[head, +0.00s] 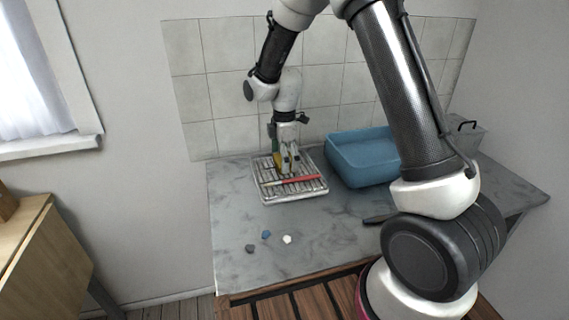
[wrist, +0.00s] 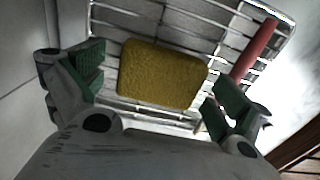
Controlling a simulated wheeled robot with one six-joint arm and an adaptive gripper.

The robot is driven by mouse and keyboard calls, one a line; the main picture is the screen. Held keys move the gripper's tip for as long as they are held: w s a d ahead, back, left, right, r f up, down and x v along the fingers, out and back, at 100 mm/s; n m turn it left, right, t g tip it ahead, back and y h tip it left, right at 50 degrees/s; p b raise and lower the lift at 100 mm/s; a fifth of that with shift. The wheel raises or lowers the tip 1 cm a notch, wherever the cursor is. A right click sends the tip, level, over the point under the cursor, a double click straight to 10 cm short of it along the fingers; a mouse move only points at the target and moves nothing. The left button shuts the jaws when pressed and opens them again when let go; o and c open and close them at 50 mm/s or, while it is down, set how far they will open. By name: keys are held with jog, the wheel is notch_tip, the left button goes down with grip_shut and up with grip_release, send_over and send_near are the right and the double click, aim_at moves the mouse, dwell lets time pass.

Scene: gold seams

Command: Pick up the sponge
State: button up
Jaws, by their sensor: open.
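A yellow sponge (wrist: 161,74) lies on a metal wire rack (wrist: 128,22) in the wrist view. My gripper (wrist: 158,88) is open, with one green-padded finger left of the sponge and the other to its right. A gap shows between the sponge and the left finger; the right finger is close to the sponge's lower right corner. In the head view my gripper (head: 288,160) is low over the rack (head: 302,193), and a small part of the sponge (head: 279,157) shows beside the fingers. The rest of the sponge is hidden there.
A red stick-like object (wrist: 255,52) lies on the rack right of the sponge; it also shows in the head view (head: 291,181). A blue basin (head: 357,168) stands right of the rack. Small blue, grey and white pieces (head: 287,239) lie on the front counter. A tiled wall stands behind.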

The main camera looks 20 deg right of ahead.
jog(key=shift+f, duration=0.1)
jog(key=c, duration=0.8)
jog(key=shift+c, duration=0.5)
notch_tip(320, 180, up, 10)
jog(key=shift+r, duration=0.1)
jog(key=shift+o, duration=0.7)
jog(key=shift+c, duration=1.1)
jog(key=shift+s, duration=0.15)
